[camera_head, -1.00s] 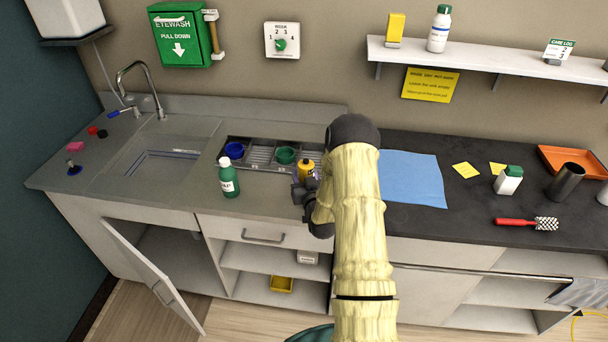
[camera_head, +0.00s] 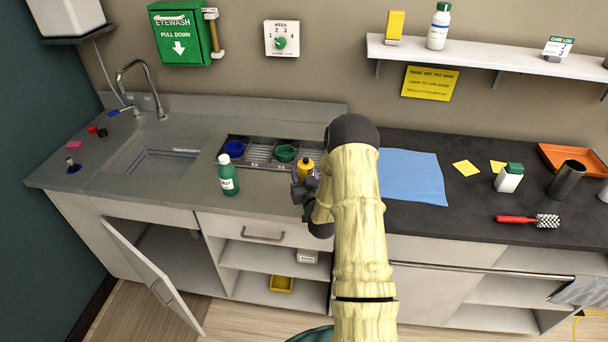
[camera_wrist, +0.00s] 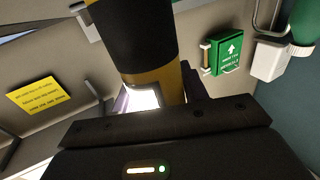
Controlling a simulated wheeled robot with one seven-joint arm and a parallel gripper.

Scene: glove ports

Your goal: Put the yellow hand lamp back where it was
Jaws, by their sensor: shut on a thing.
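I cannot tell whether the lamp touches the counter.
A green bottle (camera_head: 228,176) stands close left of my gripper. Behind is a grey tray (camera_head: 262,152) with blue and green cups. A blue mat (camera_head: 412,178) lies right of my arm. A shelf (camera_head: 480,60) and yellow sign (camera_head: 430,83) are on the wall. A cupboard door (camera_head: 152,275) hangs open.

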